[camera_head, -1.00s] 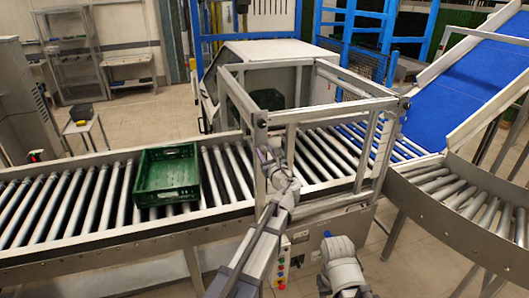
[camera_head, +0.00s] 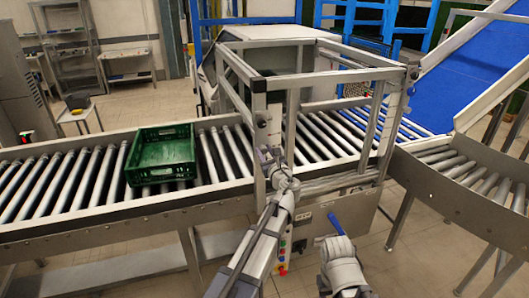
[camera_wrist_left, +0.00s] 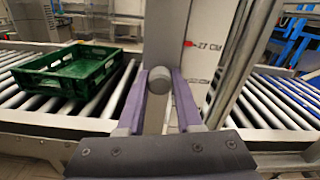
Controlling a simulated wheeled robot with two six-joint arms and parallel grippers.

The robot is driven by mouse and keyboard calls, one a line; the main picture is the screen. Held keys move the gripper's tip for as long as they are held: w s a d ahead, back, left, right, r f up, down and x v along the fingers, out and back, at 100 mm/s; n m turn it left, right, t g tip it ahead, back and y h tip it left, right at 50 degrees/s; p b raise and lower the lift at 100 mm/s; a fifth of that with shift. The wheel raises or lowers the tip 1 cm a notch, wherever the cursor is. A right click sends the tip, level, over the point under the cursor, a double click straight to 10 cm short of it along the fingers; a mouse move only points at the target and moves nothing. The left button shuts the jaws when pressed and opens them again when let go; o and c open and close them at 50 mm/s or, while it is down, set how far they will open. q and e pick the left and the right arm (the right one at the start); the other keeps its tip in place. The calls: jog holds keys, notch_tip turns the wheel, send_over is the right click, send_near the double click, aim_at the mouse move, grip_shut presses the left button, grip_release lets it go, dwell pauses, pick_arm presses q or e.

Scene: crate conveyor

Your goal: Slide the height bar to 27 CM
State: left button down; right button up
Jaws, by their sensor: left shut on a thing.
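My left gripper (camera_wrist_left: 160,95) has its two purple fingers shut around a round grey knob (camera_wrist_left: 158,76) at the front of the grey metal post (camera_wrist_left: 168,30). In the head view my left gripper (camera_head: 270,160) is at the front left post of the frame (camera_head: 260,105) over the conveyor. A label (camera_wrist_left: 209,45) reading 27 CM is on the post, above and to the right of the knob, with a small red mark (camera_wrist_left: 187,43) at its left end. I cannot make out the height bar's exact edge.
A green crate (camera_head: 131,172) sits on the roller conveyor (camera_head: 70,190), left of the frame. A blue inclined belt (camera_head: 460,70) and a curved roller section lie to the right. Coloured buttons (camera_head: 283,257) are on the cabinet below.

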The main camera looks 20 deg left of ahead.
pick_arm(q)
jog(key=shift+f, duration=0.1)
jog(key=c, duration=0.6)
grip_release()
jog(key=shift+s, duration=0.1)
jog(key=v, duration=0.7)
jog(key=shift+s+d, duration=0.25)
jog(key=shift+s, duration=0.05)
